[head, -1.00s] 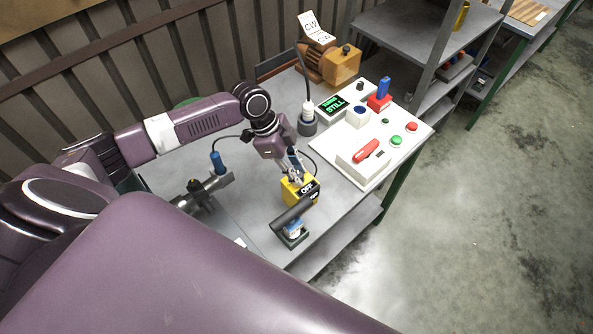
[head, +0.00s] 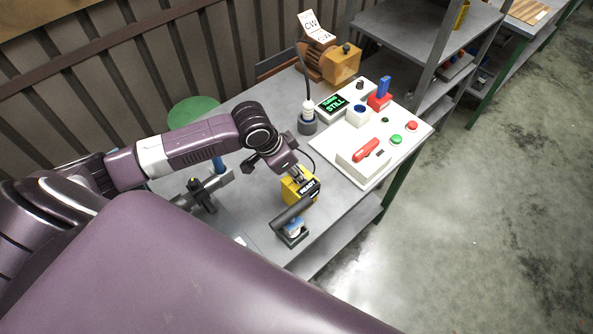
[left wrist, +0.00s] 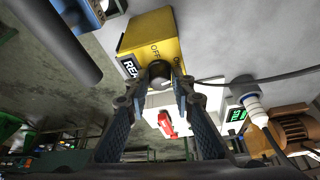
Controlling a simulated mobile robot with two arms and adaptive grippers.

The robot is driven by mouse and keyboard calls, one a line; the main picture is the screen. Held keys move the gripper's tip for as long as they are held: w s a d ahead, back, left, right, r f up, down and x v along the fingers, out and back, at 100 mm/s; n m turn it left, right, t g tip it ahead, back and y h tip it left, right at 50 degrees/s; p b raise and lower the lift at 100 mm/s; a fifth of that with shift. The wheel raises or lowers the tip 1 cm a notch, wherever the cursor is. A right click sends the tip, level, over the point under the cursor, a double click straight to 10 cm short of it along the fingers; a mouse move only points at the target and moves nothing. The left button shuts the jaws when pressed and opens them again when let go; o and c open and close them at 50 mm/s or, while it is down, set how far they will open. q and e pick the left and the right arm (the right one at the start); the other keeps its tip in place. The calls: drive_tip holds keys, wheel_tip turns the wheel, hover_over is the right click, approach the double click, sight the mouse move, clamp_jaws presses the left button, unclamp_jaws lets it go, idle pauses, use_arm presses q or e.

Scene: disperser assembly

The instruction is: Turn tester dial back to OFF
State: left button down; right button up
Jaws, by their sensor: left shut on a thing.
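The yellow tester box (head: 289,191) stands on the grey table, and its black display reads "READY". In the left wrist view the tester (left wrist: 146,29) shows OFF and ON marks printed beside its dark round dial (left wrist: 158,70). My left gripper (head: 297,173) reaches down over the tester. In the left wrist view its two fingers (left wrist: 158,88) are shut on the dial, one on each side. The dial's pointer direction is hard to tell. My right gripper is in neither view.
A dark cylinder on a small stand (head: 291,213) is close in front of the tester. A white panel (head: 342,172) with a red handle and buttons lies to the right; its screen reads "STILL". A black cable runs behind the tester. A clamp fixture (head: 203,194) stands left.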

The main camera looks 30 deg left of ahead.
use_arm(q)
drive_tip(key=shift+n, duration=0.6)
idle(0.3)
drive_tip(key=c, duration=1.7)
unclamp_jaws()
drive_tip(key=shift+o, duration=0.2)
drive_tip(key=v, duration=1.2)
drive_tip(key=shift+d, duration=0.2)
